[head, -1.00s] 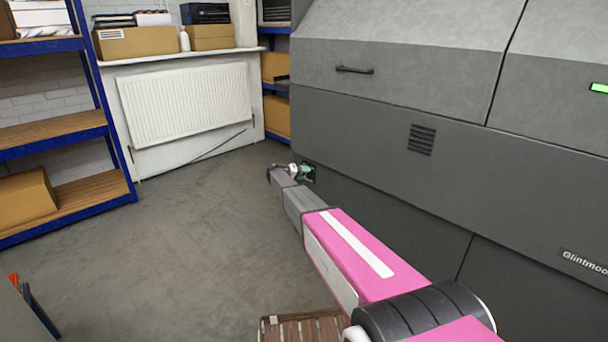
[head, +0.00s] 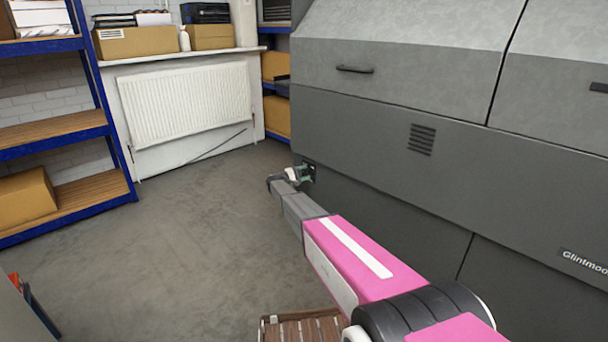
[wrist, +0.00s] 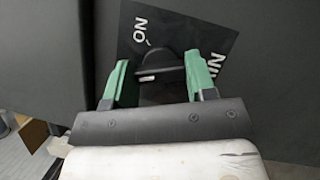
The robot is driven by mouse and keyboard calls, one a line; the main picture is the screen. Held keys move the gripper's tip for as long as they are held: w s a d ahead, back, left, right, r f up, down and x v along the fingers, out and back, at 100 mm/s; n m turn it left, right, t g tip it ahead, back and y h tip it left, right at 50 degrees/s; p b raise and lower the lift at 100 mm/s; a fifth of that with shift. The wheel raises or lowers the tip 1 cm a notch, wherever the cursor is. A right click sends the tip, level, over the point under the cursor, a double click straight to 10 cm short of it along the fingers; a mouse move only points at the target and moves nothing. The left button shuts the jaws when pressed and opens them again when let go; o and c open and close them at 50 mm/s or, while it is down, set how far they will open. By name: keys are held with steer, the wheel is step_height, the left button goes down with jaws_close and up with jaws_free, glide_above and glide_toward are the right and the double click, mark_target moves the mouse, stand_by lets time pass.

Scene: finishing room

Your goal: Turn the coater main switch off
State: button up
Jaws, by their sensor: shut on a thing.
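The main switch is a black rotary knob (wrist: 168,72) on a dark plate (wrist: 205,35), seen in the wrist view. The plate shows "ON" and part of another word, both tilted in the picture. A pale mark shows on the knob's left end. My gripper (wrist: 162,78) has its green fingers on both sides of the knob and is shut on it. In the head view my gripper (head: 305,173) is at the side of the grey coater (head: 400,160), where my arm hides part of the switch. The small display (head: 599,88) on the coater is dark.
The coater fills the right side. A blue shelf rack (head: 60,142) with cardboard boxes stands at the left. A white radiator (head: 185,103) is on the back wall. The grey floor (head: 180,240) between them is mostly clear.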

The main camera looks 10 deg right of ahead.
steer(key=shift+f+n+t+h, duration=0.15)
steer(key=shift+n+t, duration=0.35)
steer(key=shift+n, duration=0.75)
steer(key=shift+r+n+t+h, duration=0.1)
steer(key=shift+n+t+h, duration=0.3)
steer(key=shift+n, duration=0.85)
steer(key=o, duration=0.9)
steer(key=shift+o, duration=0.2)
steer(key=shift+a+f, duration=0.1)
steer(key=shift+a, duration=0.05)
steer(key=v, duration=1)
steer(key=shift+s+a, duration=0.25)
